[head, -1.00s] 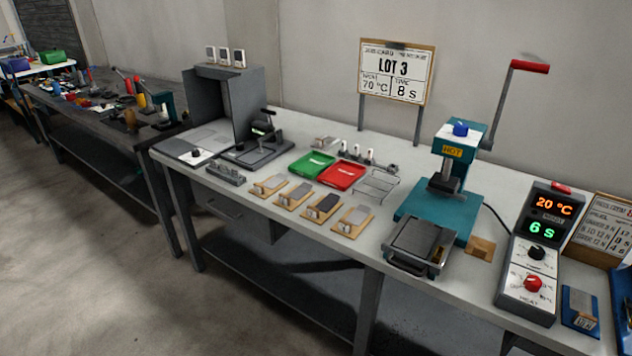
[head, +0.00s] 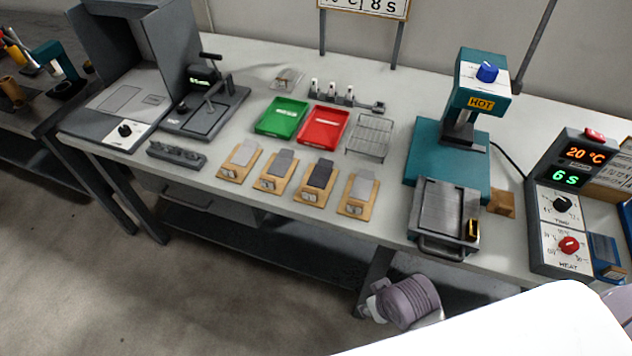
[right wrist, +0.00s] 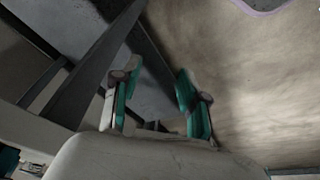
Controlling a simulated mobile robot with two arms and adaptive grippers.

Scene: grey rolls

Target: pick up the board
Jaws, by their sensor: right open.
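Several small wooden boards with grey pads on top lie in a row along the front of the grey workbench in the head view: a leftmost one (head: 233,175), a second (head: 270,184), a third with a darker pad (head: 310,196) and a rightmost one (head: 352,207). I cannot tell which one the task means. My right gripper (right wrist: 157,98) shows in the right wrist view with its teal-padded fingers apart and nothing between them. No board shows in that view. My left gripper is in neither view.
Behind the boards are a green tray (head: 270,131), a red tray (head: 312,139) and a wire rack (head: 370,150). A teal press (head: 425,170) and a control box (head: 560,260) stand to the right. A grey slotted block (head: 177,155) lies left of the boards.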

